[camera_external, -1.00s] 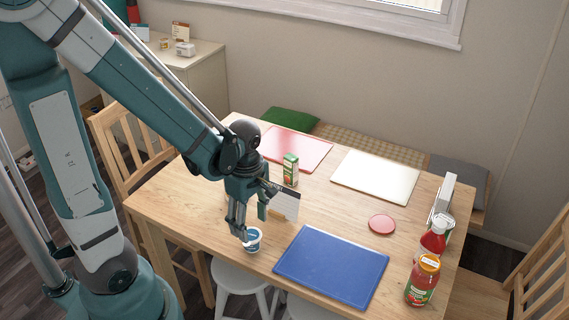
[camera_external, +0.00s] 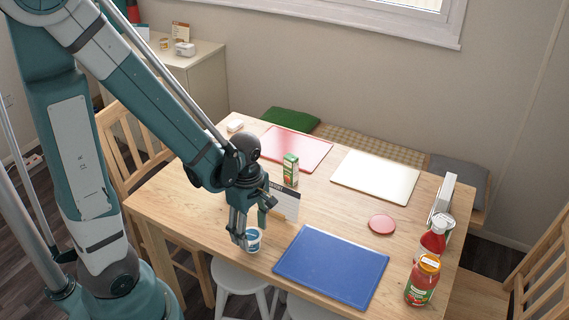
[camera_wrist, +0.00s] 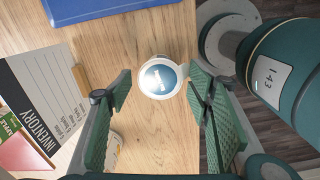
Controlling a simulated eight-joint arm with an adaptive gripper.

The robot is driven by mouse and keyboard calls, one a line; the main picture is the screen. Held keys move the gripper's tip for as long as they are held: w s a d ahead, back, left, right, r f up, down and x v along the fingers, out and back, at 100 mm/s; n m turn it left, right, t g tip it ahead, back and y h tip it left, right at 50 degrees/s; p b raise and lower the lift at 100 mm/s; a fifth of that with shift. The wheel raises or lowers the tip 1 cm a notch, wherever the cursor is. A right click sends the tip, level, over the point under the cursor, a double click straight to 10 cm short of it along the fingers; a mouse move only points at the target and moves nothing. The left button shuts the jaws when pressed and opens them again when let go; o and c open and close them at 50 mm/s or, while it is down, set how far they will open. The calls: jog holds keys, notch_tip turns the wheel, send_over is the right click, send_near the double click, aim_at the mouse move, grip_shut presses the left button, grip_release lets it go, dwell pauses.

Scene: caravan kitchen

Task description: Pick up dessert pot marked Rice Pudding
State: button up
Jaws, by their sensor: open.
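A small white dessert pot with a blue lid (camera_external: 253,240) stands on the table near its front edge. In the wrist view its lid (camera_wrist: 161,77) lies ahead, between the lines of my two fingers; the lid's print is too small to read. My gripper (camera_external: 249,222) is open above and beside this pot, with nothing between its fingers. In the wrist view the green finger pads of my gripper (camera_wrist: 160,105) are spread wide. A second pale pot (camera_wrist: 113,150) shows partly behind the left finger; its marking is hidden.
An inventory board (camera_external: 286,203) stands close behind my gripper, with a green carton (camera_external: 290,170) beyond. A blue mat (camera_external: 332,266) lies to the right. Sauce jars (camera_external: 423,280) stand at the right edge. The table's front edge is near the pot.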

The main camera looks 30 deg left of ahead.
aim_at(251, 238)
jog(key=shift+f+b, duration=0.55)
jog(key=shift+f, duration=1.15)
jog(key=c, duration=0.6)
